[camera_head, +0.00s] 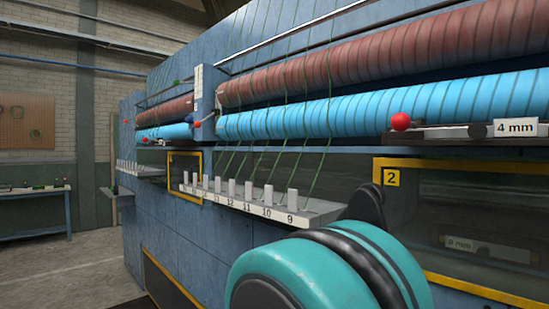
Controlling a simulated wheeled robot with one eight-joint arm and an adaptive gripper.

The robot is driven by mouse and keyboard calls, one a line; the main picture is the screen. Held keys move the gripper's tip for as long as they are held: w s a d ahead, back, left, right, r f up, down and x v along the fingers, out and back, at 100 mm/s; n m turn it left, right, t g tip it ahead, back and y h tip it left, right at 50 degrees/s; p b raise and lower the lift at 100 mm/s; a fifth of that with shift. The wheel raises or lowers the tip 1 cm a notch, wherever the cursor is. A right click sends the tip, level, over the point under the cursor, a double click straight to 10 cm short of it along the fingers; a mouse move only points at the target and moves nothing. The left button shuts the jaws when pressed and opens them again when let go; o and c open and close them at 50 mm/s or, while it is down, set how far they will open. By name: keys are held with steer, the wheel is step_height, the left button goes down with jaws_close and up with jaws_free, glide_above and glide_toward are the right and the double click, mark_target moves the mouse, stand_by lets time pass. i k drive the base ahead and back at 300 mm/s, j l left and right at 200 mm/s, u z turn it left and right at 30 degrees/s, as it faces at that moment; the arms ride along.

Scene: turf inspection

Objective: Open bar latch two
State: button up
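A yellow tag marked 2 (391,177) sits at the upper left corner of a yellow-framed window on the blue machine. Just above it, a red ball knob (400,121) is at the left end of a dark, roughly horizontal bar (445,132). I cannot tell for sure that this is bar latch two, or whether it is open. My arm's large teal joint (300,272) fills the lower middle, in front of the machine and below left of the knob. My gripper is not in view.
Long brown (400,50) and blue (380,108) rollers run above. A white 4 mm label (515,127) is right of the knob. Green yarns drop to a numbered ledge with white pegs (230,195). Another red knob (197,124) is farther left. Floor (70,265) is clear at left.

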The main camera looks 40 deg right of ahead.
mark_target(400, 122)
steer(key=z, duration=0.5)
steer(key=k+l+z, duration=0.1)
steer(key=z, duration=0.35)
steer(key=k+z, duration=0.1)
steer(key=z, duration=0.4)
steer(key=l+z, duration=0.15)
steer(key=z, duration=0.35)
